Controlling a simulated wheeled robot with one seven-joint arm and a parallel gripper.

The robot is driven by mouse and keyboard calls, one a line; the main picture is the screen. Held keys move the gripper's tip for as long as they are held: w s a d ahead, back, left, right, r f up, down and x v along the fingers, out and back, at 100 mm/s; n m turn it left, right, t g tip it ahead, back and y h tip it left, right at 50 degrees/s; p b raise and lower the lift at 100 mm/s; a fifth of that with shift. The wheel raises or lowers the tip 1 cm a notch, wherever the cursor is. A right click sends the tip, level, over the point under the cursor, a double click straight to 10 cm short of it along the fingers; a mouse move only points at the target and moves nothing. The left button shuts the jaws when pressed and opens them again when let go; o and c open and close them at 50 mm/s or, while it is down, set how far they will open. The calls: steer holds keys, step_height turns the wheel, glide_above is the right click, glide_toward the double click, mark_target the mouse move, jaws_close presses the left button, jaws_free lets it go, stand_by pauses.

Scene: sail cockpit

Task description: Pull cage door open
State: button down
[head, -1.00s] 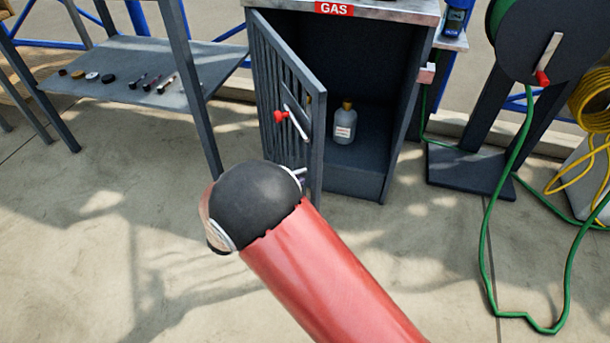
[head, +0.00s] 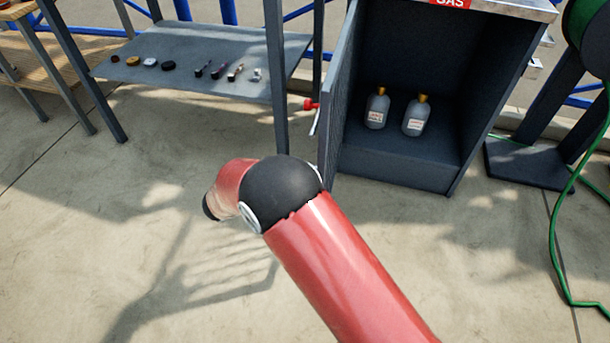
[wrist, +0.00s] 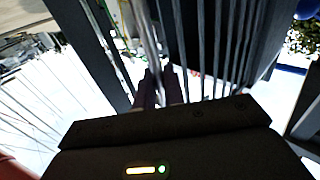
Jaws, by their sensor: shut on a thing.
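In the wrist view, the door's dark vertical bars (wrist: 222,45) fill the upper middle. My gripper (wrist: 157,88) is shut on the pale handle bar (wrist: 146,45) there. In the head view, my red arm hides the gripper.
Two grey bottles with orange caps (head: 376,108) (head: 415,115) stand inside the cabinet. A grey table (head: 200,50) with small items stands left of the door. A green hose (head: 553,235) lies at the right. The floor in front is clear.

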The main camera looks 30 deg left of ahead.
steer(key=shift+a, duration=0.15)
steer(key=c, duration=1.6)
jaws_free()
steer(key=shift+v, duration=3.95)
